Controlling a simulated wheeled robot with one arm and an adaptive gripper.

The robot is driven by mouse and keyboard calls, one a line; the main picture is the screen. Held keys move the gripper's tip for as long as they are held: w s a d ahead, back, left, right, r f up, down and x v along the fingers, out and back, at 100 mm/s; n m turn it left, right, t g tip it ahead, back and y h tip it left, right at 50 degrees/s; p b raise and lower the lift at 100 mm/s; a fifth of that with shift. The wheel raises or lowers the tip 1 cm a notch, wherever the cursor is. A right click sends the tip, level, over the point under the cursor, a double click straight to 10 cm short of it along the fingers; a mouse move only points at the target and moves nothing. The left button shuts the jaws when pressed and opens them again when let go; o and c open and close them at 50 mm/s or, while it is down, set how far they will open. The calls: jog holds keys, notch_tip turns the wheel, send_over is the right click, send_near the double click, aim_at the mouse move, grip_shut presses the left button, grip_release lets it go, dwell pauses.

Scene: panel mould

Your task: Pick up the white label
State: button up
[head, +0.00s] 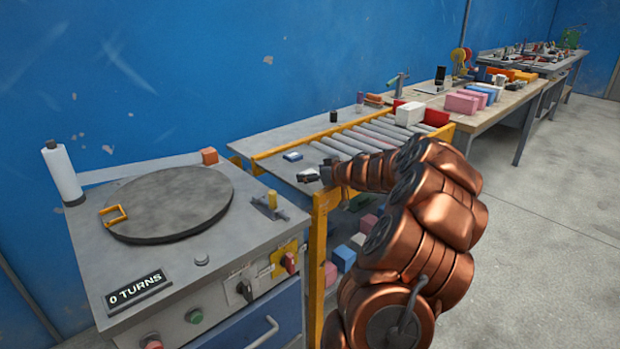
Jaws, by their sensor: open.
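A small flat white piece (307,177), which looks like the white label, lies at the near end of the grey surface beside the roller conveyor. My gripper (312,171) is open and right at this piece, seen from behind and small. Its dark fingers partly overlap the piece, and I cannot tell whether they touch it. My copper-coloured arm reaches in from the lower right and hides part of the conveyor.
A blue-and-white block (292,156) lies just behind the gripper. Yellow rails (318,240) edge the roller conveyor (350,143). The turntable cabinet (215,262) stands at left, with a white bottle (62,172). Coloured blocks (345,258) lie below the conveyor. Floor at right is clear.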

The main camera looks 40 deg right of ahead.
jog(key=shift+w, duration=0.2)
jog(key=c, duration=1.1)
jog(key=shift+c, duration=0.2)
